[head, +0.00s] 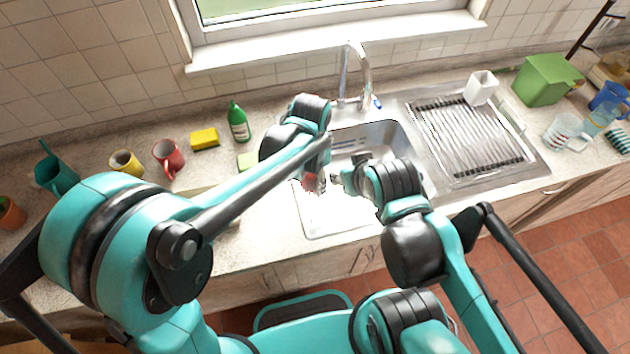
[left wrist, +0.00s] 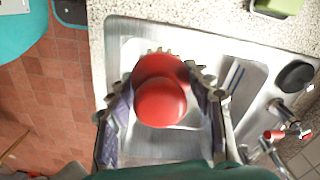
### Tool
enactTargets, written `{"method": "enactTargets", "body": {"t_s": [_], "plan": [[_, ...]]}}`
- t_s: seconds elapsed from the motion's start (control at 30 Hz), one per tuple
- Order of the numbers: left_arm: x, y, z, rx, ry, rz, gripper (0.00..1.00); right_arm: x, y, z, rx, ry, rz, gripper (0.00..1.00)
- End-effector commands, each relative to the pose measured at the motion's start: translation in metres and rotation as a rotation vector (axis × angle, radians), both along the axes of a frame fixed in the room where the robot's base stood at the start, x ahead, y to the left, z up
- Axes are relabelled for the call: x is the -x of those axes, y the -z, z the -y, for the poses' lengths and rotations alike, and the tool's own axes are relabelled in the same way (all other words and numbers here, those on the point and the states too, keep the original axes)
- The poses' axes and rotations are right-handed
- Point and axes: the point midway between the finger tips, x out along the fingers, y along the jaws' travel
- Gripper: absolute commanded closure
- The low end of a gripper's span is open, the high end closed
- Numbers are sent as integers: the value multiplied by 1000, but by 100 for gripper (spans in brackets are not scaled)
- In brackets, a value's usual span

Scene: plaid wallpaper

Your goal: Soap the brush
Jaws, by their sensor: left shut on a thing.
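My left gripper (head: 317,178) is over the sink. In the left wrist view its two fingers (left wrist: 163,92) are closed on the sides of a rounded red thing (left wrist: 160,100), which looks like the brush with a knob-like grip. A row of small pale tips shows along its far edge. Only a bit of red shows in the head view. My right gripper (head: 340,177) is close beside the left one, over the sink; its finger opening is unclear. A green block (left wrist: 280,6), perhaps soap, lies on the counter; it also shows pale green in the head view (head: 247,161).
The steel sink (head: 388,135) is below both grippers, with a tap (head: 358,75) behind. A green bottle (head: 238,124), yellow sponge (head: 204,138), red mug (head: 168,157) and yellow mug (head: 125,163) stand to the left. A drainer (head: 465,140) is to the right, with a white cup (head: 481,87).

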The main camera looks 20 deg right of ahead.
Motion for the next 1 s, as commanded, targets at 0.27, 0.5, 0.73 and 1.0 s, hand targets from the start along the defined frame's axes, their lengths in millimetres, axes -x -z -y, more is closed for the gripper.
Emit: {"method": "enactTargets", "body": {"t_s": [0.27, 0.5, 0.73, 1.0], "plan": [[-96, -7, -61, -1, -12, -1, 72, 0, -17, 0, 0, 0, 0, 60], [-159, -6, -125, 1, -7, -3, 72, 0, -27, 0, 0, 0, 0, 60], [-177, -3, -149, 1, -1, -3, 72, 0, -28, 0, 0, 0, 0, 60], [-178, 15, -149, 1, -1, -3, 72, 0, -17, 0, 0, 0, 0, 60]]}}
